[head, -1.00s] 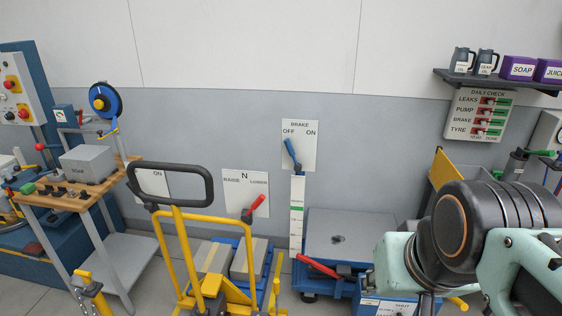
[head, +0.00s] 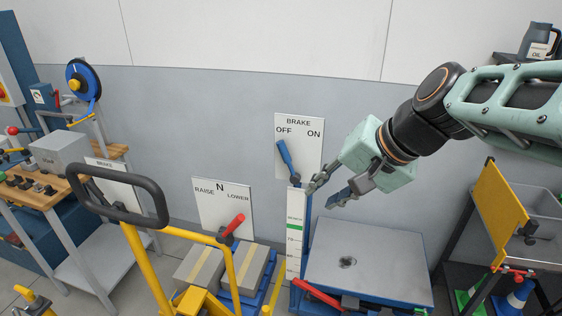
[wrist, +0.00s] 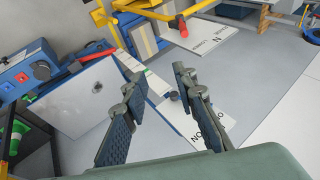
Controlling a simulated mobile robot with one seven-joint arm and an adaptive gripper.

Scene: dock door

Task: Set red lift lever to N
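The red lift lever (head: 232,227) stands in front of a white plate (head: 221,207) marked RAISE, N and LOWER. It tilts up and to the right, toward the LOWER side. In the wrist view the red lever (wrist: 183,27) shows near the top, beyond the fingers. My gripper (head: 322,193) is to the right of the lever, above the lift platform and close to the brake plate. Its fingers are spread apart with nothing between them, also in the wrist view (wrist: 162,90). It is not touching the red lever.
A blue brake lever (head: 285,158) on the BRAKE plate leans toward OFF, just left of my gripper. A yellow truck with a black handle (head: 118,170) stands at the left front. A grey-topped platform (head: 395,265) lies below my gripper. Another red handle (head: 318,293) is low beside it.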

